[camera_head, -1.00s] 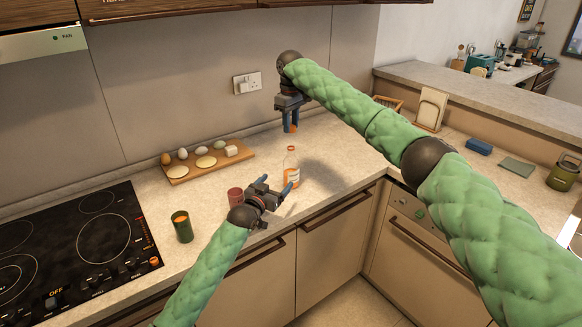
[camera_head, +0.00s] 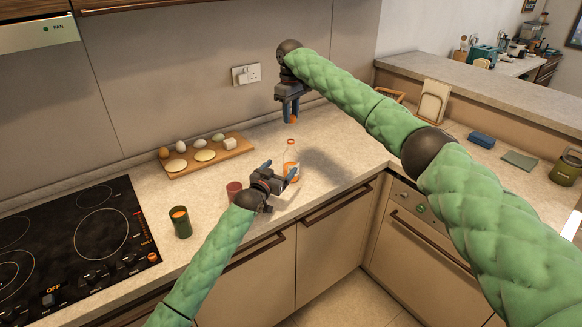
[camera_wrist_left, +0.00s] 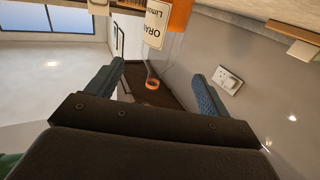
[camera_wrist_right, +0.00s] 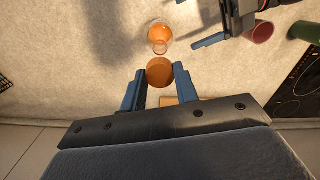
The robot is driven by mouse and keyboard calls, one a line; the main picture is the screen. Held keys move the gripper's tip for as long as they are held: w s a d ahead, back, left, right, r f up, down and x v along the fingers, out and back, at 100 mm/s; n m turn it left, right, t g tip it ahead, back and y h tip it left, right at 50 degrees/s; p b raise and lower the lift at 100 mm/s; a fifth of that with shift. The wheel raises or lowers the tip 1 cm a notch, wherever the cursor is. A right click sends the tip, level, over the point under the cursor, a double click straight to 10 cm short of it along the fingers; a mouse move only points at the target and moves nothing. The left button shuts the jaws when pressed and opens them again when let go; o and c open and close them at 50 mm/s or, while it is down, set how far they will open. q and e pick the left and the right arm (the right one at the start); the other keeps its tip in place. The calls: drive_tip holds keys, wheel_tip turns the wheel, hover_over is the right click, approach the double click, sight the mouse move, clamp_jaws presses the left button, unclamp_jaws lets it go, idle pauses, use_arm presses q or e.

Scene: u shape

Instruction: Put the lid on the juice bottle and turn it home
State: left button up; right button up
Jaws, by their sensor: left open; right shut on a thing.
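The juice bottle (camera_head: 291,161) stands upright on the counter, clear with orange juice and an orange neck ring. My left gripper (camera_head: 280,170) is open at the bottle's near side. In the left wrist view the bottle's label (camera_wrist_left: 155,22) shows at the top and its neck ring (camera_wrist_left: 152,84) appears between the spread fingers (camera_wrist_left: 158,72); I cannot tell whether they touch the bottle. My right gripper (camera_head: 290,116) points down above the bottle, shut on the orange lid (camera_wrist_right: 159,72). In the right wrist view the lid is beside the bottle's mouth (camera_wrist_right: 160,48), apart from it.
A maroon cup (camera_head: 234,190) stands just left of my left gripper. A green cup (camera_head: 181,222) stands near the black hob (camera_head: 75,250). A wooden board (camera_head: 232,152) with eggs and pale rounds lies at the back.

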use_arm(q)
drive_tip(key=x, duration=0.8)
drive_tip(key=shift+w+d, duration=0.25)
drive_tip(key=shift+w, duration=0.1)
drive_tip(key=c, duration=1.5)
drive_tip(key=shift+o, duration=0.2)
use_arm(e)
hover_over(291, 140)
drive_tip(key=shift+w+f, duration=0.1)
drive_tip(key=shift+f, duration=2.35)
drive_tip(key=shift+f, duration=0.15)
drive_tip(key=shift+f, duration=0.75)
drive_tip(key=shift+f, duration=0.55)
